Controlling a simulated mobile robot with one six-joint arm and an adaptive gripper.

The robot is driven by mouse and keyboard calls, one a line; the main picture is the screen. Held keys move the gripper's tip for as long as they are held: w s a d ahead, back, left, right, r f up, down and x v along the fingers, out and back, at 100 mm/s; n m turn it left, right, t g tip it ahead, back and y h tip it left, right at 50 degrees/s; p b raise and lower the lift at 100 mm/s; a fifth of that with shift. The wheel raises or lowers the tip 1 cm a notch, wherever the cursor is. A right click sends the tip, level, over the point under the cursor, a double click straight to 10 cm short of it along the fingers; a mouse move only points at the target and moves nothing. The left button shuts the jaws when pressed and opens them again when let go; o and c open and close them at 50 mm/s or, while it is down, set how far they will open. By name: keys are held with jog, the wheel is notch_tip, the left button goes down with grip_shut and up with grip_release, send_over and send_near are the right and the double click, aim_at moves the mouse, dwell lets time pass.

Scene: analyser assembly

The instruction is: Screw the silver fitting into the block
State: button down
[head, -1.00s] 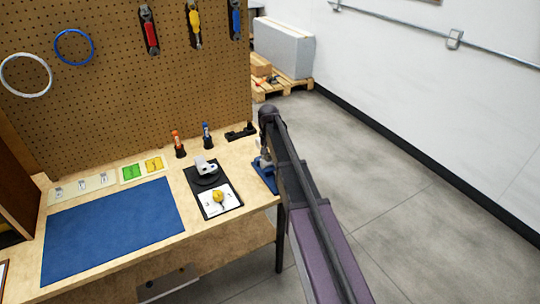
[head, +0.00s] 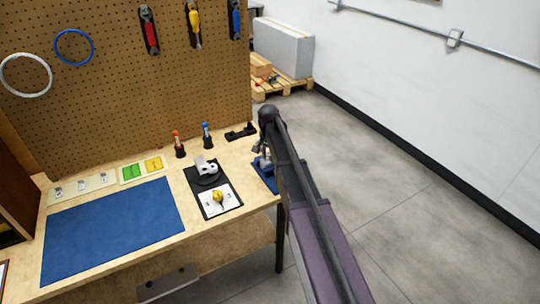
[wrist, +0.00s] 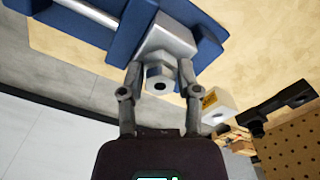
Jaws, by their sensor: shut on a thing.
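The silver fitting (wrist: 158,80) is a hex-headed piece with a dark hole in its centre, facing the wrist camera. My gripper (wrist: 160,72) is shut on it, one finger on each side. The fitting sits against the face of the silver block (wrist: 172,42); how deep it goes in is hidden. The block is clamped in a blue vise (wrist: 205,48) with a bright round rod. In the head view the vise (head: 265,178) stands at the bench's right end, and my arm hides most of the block and fitting.
Two small bottles (head: 180,150) and a black holder (head: 241,132) stand behind. A blue mat (head: 110,230) lies clear. Open floor is to the right.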

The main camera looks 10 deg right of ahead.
jog(key=shift+d+m, duration=0.1)
jog(key=shift+m, duration=1.9)
jog(key=shift+s, duration=0.1)
jog(key=shift+m, duration=2)
jog(key=shift+m, duration=0.3)
jog(key=shift+m, duration=1.7)
jog(key=shift+m, duration=2)
